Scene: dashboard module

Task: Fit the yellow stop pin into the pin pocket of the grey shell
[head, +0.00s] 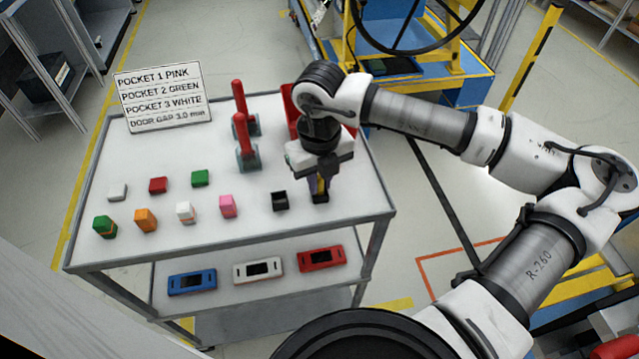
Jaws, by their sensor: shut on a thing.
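My gripper (320,190) points down at the right side of the table top. It is shut on the yellow stop pin (320,184), of which only a small yellow patch shows between the dark fingers. Dark shapes lie at and under the fingertips, and I cannot tell fingers from any part below them. I cannot make out whether the pin touches anything. A small dark open-topped block (280,201) stands just left of the gripper. I cannot clearly identify the grey shell or its pin pocket; my gripper may hide it.
Several small coloured blocks, such as a pink one (228,206), stand left on the table (200,238). Two red-handled clamps (243,140) and a red bin (289,103) are behind. A sign (160,97) stands back left. Blue, white and red housings (321,258) lie on the lower shelf.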

